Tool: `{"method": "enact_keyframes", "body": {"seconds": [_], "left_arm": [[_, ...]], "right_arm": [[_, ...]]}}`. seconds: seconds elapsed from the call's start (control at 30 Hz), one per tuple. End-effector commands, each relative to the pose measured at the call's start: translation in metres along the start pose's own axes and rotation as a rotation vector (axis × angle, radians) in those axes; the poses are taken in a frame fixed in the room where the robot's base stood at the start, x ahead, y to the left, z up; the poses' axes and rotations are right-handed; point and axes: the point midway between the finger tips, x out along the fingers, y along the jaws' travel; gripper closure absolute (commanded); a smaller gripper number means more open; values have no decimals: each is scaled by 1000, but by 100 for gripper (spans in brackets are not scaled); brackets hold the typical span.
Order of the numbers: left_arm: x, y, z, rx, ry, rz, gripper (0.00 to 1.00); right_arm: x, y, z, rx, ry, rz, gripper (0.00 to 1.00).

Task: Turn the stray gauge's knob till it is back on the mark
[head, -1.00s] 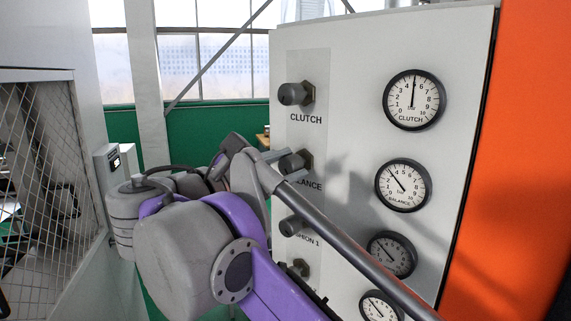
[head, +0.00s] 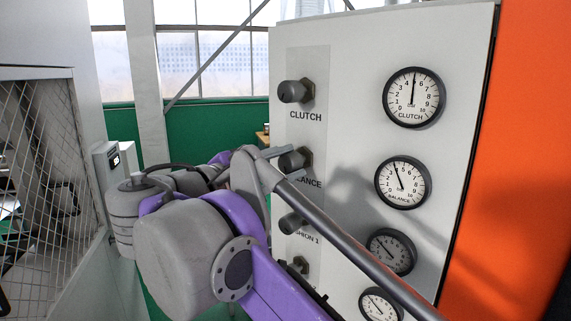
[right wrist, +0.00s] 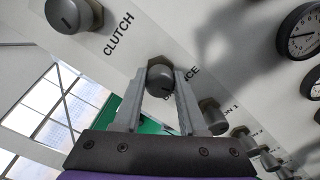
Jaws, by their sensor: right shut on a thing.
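The balance gauge (head: 403,183) is a round white dial with a black rim on the grey panel. Its needle points up and slightly left, near 4 to 5; I cannot make out a separate mark. The balance knob (head: 292,161) is left of it, above a partly covered label. My right gripper (head: 279,156) is at this knob. In the right wrist view, my right gripper (right wrist: 160,78) has its two fingers on either side of the round grey knob (right wrist: 160,83), shut on it. My left gripper is not in view.
The clutch knob (head: 295,91) and clutch gauge (head: 414,97), needle near 5, are above. The cushion 1 knob (head: 292,223) and its gauge (head: 391,252) are below, with another gauge (head: 380,305) lower. A mesh fence (head: 40,180) stands left; an orange surface (head: 520,160) is right.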

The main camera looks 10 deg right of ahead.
Motion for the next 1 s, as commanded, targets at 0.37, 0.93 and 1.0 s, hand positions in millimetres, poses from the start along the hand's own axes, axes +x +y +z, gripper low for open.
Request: {"method": "enact_keyframes", "body": {"seconds": [0.37, 0.93, 1.0], "left_arm": [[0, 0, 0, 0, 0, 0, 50], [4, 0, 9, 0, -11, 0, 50], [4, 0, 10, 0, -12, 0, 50]], "right_arm": [[0, 0, 0, -1, -1, 0, 29], [-76, 0, -1, -2, 4, 2, 29], [-87, 0, -1, -1, 3, 1, 29]]}}
